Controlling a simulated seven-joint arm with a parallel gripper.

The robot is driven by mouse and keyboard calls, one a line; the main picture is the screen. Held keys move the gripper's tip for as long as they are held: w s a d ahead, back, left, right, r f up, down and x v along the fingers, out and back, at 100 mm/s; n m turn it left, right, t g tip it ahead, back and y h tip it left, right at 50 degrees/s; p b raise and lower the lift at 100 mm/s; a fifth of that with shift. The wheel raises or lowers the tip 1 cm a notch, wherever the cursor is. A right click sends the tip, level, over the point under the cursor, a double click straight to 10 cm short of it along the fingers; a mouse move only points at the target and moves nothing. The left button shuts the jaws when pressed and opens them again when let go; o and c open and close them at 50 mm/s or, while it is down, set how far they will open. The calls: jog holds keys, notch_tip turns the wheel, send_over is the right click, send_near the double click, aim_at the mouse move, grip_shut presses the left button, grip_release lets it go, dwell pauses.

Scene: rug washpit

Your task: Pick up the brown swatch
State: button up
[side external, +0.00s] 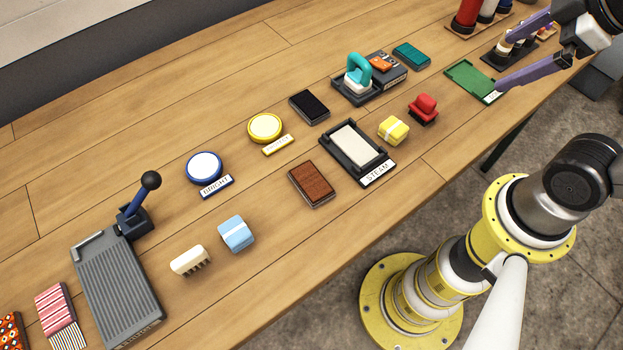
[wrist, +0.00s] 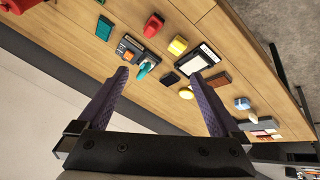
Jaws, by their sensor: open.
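The brown swatch (side external: 311,183) lies flat on the wooden table, just left of the STEAM tray, in the side external view. In the wrist view the brown swatch (wrist: 219,79) is right of the fingers' middle. My gripper (side external: 503,64) is open and empty, with purple fingers, high over the right end of the table near the green tray. It is well away from the brown swatch. In the wrist view my gripper (wrist: 158,73) shows both fingers spread, with nothing between them.
The STEAM tray (side external: 380,168) holds a white pad. A black swatch (side external: 309,106), yellow block (side external: 393,130), red stamp-like piece (side external: 424,109) and yellow disc (side external: 265,127) stand around. A teal-handled tool (side external: 358,71) rises behind. Bare table lies left of the brown swatch.

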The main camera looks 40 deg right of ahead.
jog(key=w+a+r+n, duration=0.3)
jog(key=w+n, duration=0.3)
jog(key=n, duration=0.5)
jog(key=n+g, duration=0.6)
jog(key=n, duration=1.2)
send_over(311, 181)
notch_tip(311, 181, down, 13)
notch_tip(311, 181, down, 14)
jog(key=shift+r, duration=0.1)
jog(key=shift+c, duration=0.3)
jog(key=c, duration=1.3)
jog(key=shift+c, duration=0.3)
